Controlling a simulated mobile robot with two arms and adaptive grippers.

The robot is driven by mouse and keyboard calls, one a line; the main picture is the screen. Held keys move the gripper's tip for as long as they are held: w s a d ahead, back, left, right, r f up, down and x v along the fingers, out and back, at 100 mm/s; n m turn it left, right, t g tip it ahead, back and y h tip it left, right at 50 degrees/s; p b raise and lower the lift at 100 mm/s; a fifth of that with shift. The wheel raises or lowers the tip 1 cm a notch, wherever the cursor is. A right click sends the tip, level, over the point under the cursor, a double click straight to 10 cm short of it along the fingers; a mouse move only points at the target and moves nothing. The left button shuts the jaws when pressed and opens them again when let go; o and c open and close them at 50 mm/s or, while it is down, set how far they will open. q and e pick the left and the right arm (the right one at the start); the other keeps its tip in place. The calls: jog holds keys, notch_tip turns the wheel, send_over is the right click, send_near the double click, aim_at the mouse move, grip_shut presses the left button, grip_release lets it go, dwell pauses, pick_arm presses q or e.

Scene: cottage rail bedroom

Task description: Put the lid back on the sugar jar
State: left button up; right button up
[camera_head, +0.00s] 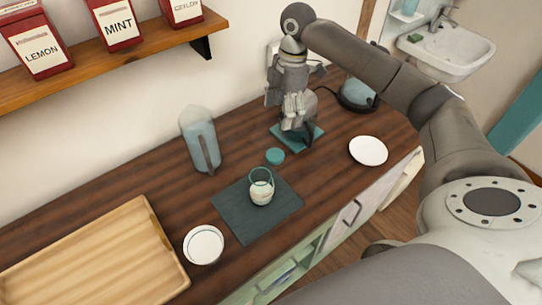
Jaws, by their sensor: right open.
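The sugar jar (261,188) is a small open glass jar with pale contents, standing upright on a dark slate-coloured mat (236,219). A small round teal lid (275,156) lies on the wooden counter just behind the jar, apart from it. My right gripper (298,132) points down to the right of the lid and over a teal square pad (318,138). It is open, and I see nothing clearly held in it. The gripper hides part of the pad. My left gripper is not in view.
A blue pitcher (201,140) stands behind the mat to the left. A small white dish (203,244) and a wooden tray (150,216) are at the left, a white plate (368,151) at the right. A kettle (356,96) stands behind my arm. A shelf (112,62) overhangs at upper left.

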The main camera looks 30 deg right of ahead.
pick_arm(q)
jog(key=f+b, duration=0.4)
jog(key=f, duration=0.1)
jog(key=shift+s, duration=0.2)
pick_arm(e)
notch_tip(320, 180, down, 5)
jog(key=shift+r, duration=0.1)
jog(key=shift+w, duration=0.1)
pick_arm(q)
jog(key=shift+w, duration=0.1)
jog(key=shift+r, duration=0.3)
pick_arm(e)
send_over(278, 153)
jog(key=shift+f, duration=2.8)
pick_arm(q)
jog(key=shift+p, duration=0.3)
